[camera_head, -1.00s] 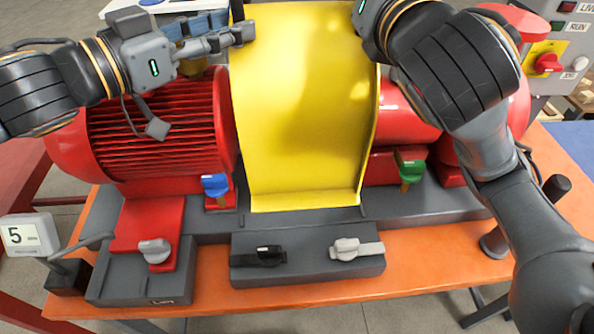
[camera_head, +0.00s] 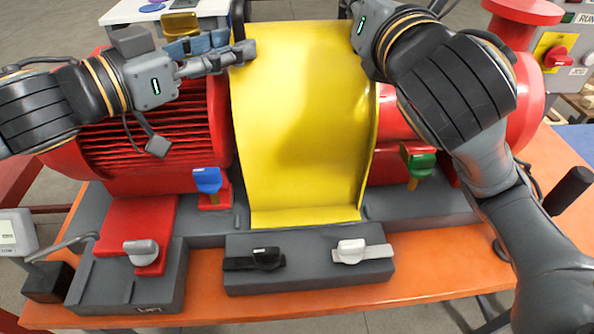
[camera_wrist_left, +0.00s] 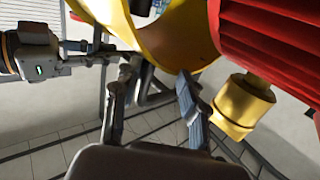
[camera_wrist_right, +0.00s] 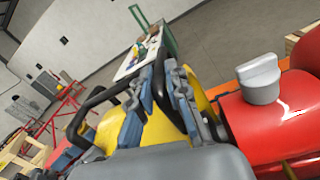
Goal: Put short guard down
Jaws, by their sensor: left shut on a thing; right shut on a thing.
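The yellow curved guard (camera_head: 300,120) stands over the middle of the skid, between the red motor (camera_head: 155,135) and the red pump (camera_head: 400,122). Its lower lip is close to the grey base (camera_head: 420,208); I cannot tell if it touches. My left gripper (camera_head: 245,52) is shut on the guard's upper left edge. The guard also shows beyond the fingers in the left wrist view (camera_wrist_left: 178,38). My right gripper (camera_head: 362,22) is at the upper right edge, its fingertips mostly hidden by the hand. In the right wrist view its fingers (camera_wrist_right: 168,100) close at the yellow guard (camera_wrist_right: 165,128).
A blue-handled valve (camera_head: 208,180) and a green-handled valve (camera_head: 418,162) flank the guard. A grey block with black and white latches (camera_head: 310,275) lies in front. A gauge display (camera_head: 15,232) stands at left. The orange table (camera_head: 420,280) is bare at front right.

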